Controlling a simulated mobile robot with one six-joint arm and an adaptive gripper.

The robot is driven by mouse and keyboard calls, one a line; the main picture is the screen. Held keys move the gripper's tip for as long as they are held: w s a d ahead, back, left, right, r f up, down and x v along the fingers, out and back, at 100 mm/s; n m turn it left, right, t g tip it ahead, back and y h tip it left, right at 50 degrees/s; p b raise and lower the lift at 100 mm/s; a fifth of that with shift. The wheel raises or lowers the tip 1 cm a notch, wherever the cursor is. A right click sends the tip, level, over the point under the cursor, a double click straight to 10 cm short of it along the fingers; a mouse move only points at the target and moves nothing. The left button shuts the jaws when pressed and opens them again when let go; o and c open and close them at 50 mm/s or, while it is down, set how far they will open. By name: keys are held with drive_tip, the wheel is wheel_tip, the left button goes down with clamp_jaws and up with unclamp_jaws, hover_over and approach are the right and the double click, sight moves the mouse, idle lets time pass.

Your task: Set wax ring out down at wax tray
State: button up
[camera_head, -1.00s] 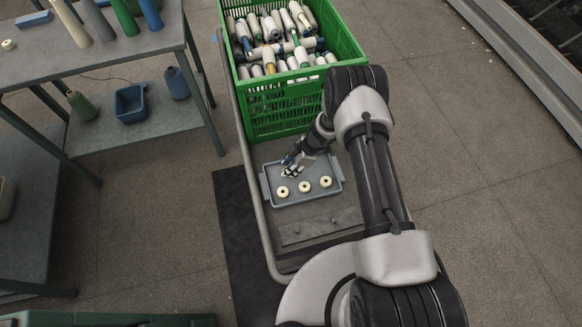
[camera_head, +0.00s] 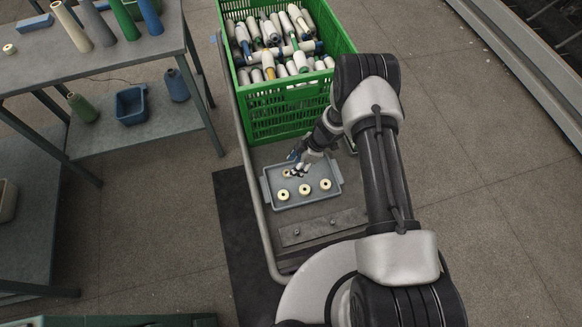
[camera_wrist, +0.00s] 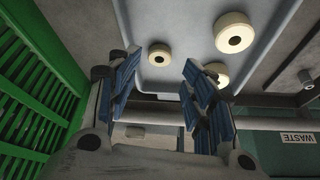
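The wax tray (camera_head: 322,201) is a shallow grey tray with handles, in front of the green crate. Three cream wax rings stand in a row along its near side: left (camera_head: 284,194), middle (camera_head: 304,189) and right (camera_head: 325,185). A ring (camera_wrist: 160,54) shows on the tray floor beyond the gap, clear of both fingers. Part of the tray is hidden behind my gripper.
The green crate (camera_head: 262,126) full of yarn cones stands directly behind the tray. A grey plate with small knobs (camera_head: 322,227) lies in front of it. A table (camera_head: 100,64) with cones is at the left, with a blue bin (camera_head: 131,105) on its lower shelf.

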drive_tip(key=w+d+r+m+t+h+p, duration=0.1)
drive_tip(key=w+d+r+t, duration=0.2)
drive_tip(key=r, duration=0.6)
drive_tip(key=w+d+r+m+t+h, duration=0.1)
drive_tip(key=w+d+r+m, duration=0.3)
drive_tip(key=r, duration=0.6)
drive_tip(key=w+d+r+n+t+h+p, duration=0.1)
drive_tip(key=w+r+t, duration=0.1)
drive_tip(key=w+r, duration=0.55)
drive_tip(key=s+d+r+m+t+h, duration=0.1)
drive_tip(key=s+d+r+m+h, duration=0.2)
drive_tip(key=r, duration=0.6)
drive_tip(key=s+d+r+m+t, duration=0.1)
drive_tip(key=s+d+r+m, duration=0.1)
drive_tip(key=d+r, duration=0.5)
drive_tip(key=s+d+r+m+g+h, duration=0.1)
drive_tip(key=s+r+m, duration=0.2)
drive_tip(key=s+r, duration=0.45)
drive_tip(key=s+d+r+m+h, duration=0.1)
drive_tip(key=s+r+m, duration=0.3)
drive_tip(key=s, duration=0.6)
drive_tip(key=s+a+m+g+y, duration=0.1)
drive_tip(key=s+a, duration=0.2)
drive_tip(key=s, duration=0.6)
drive_tip(key=s+a+m+g+y, duration=0.1)
drive_tip(key=s+a, duration=0.3)
drive_tip(key=s, duration=0.6)
drive_tip(key=shift+a+f+y, duration=0.3)
drive_tip(key=shift+f+y, duration=0.15)
drive_tip(key=shift+y, duration=0.15)
